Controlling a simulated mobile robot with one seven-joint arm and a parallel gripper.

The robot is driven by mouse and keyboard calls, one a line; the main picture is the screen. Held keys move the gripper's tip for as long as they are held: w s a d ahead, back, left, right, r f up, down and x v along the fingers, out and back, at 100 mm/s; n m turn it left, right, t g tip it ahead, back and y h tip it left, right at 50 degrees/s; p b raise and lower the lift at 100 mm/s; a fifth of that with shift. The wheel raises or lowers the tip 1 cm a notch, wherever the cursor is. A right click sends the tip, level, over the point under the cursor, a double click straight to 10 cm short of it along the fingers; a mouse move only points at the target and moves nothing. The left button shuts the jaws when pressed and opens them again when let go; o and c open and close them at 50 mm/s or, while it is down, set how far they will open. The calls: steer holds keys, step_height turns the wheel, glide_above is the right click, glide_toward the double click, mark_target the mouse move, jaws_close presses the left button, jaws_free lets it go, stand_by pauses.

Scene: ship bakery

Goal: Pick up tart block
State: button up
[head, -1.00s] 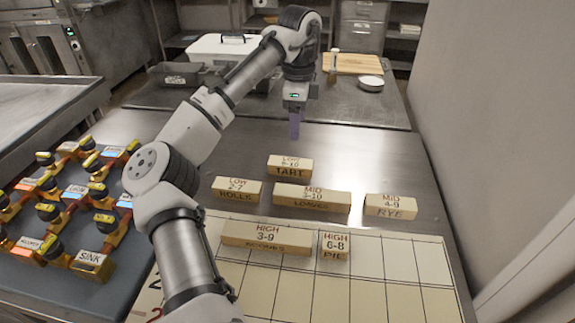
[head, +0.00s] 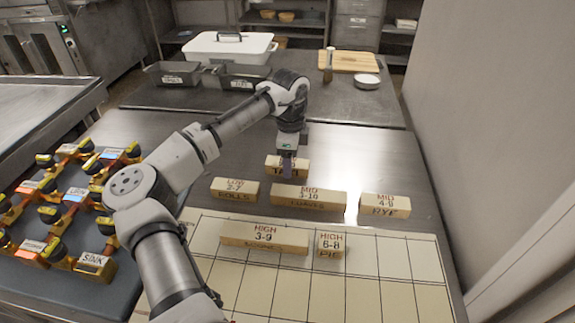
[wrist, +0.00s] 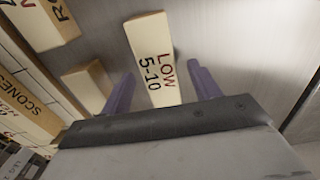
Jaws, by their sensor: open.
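The tart block (head: 301,167), a pale wooden block with "LOW 5-10" on top, lies on the steel table behind the other blocks in the head view. My gripper (head: 287,166) is directly over it and hides part of its label. In the wrist view, the tart block (wrist: 151,50) lies between the two purple fingers of my open gripper (wrist: 161,70). One finger is on each side, with a gap visible on the right. Whether the fingertips are down to the block's height is hard to tell.
The rolls block (head: 235,190), loaves block (head: 308,197) and rye block (head: 385,205) stand in a row in front. The scones block (head: 264,238) and pie block (head: 330,245) are on the grid board (head: 380,285). Table right of the tart block is clear.

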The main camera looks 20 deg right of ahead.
steer(key=c, duration=1.1)
steer(key=shift+r, duration=0.1)
